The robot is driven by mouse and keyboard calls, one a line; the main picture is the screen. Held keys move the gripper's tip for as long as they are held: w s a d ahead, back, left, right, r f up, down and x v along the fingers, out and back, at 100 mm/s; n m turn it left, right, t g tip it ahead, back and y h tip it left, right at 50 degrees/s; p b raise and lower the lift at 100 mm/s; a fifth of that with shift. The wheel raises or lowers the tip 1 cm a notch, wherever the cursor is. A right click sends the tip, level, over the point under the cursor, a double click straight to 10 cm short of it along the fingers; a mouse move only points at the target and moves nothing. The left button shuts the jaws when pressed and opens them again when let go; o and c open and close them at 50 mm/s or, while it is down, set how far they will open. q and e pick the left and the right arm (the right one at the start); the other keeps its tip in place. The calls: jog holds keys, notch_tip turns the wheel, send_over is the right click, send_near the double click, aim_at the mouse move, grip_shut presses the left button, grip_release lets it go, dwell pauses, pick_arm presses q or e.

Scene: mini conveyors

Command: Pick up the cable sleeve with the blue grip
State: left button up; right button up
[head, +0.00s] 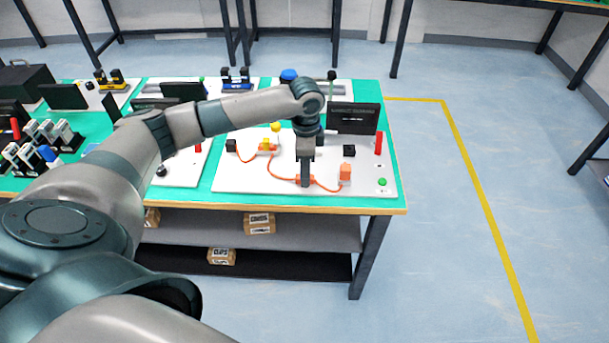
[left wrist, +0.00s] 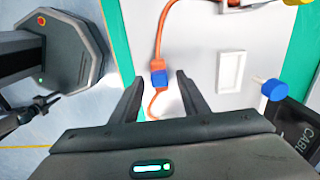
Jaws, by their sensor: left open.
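An orange cable lies on the white board (head: 240,178), running from a yellow and orange connector (head: 266,147) to an orange block (head: 345,172). The sleeve with the blue grip (left wrist: 159,79) sits on this cable, with orange ends showing on either side of the blue. My left gripper (head: 305,183) points down over the cable and hides most of the sleeve in the head view. In the left wrist view my left gripper (left wrist: 159,77) is open, with a finger on each side of the sleeve and gaps visible.
A dark panel (head: 353,118) stands behind the board; its lettering shows in the left wrist view (left wrist: 290,128). A black block (head: 349,150), a red post (head: 379,144) and a green button (head: 382,182) are near the cable. A blue knob (left wrist: 275,90) stands beside the panel.

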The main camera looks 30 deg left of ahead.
pick_arm(q)
jog(key=shift+f, duration=0.7)
pick_arm(e)
jog(key=shift+w+d+r, duration=0.15)
jog(key=shift+w+r, duration=0.05)
jog(key=shift+w, duration=0.45)
pick_arm(q)
jog(key=shift+c, duration=0.2)
grip_shut()
pick_arm(e)
jog(key=shift+s+a, duration=0.25)
jog(key=shift+a, duration=0.2)
